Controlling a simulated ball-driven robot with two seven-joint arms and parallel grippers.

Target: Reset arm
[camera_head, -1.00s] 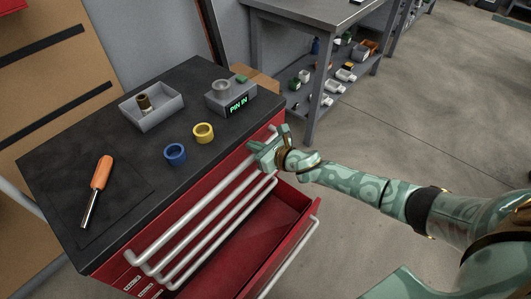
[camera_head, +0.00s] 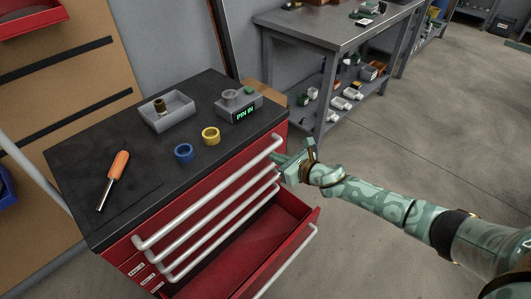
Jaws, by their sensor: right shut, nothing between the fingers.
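My right arm comes in from the right edge. My right gripper (camera_head: 284,164) is beside the right end of the drawer handles of the red tool cabinet (camera_head: 200,187), above the open lower drawer (camera_head: 262,235). Its fingers are shut with nothing between them. I cannot tell whether it touches a handle. My left gripper is out of view.
On the black cabinet top (camera_head: 134,135) are an orange-handled screwdriver (camera_head: 117,168), a blue ring (camera_head: 184,153), a yellow ring (camera_head: 210,136), a grey tray (camera_head: 178,115) with a brown cylinder (camera_head: 159,105), and a "PIN IN" device (camera_head: 240,106). A grey workbench (camera_head: 330,28) stands behind. Floor at right is clear.

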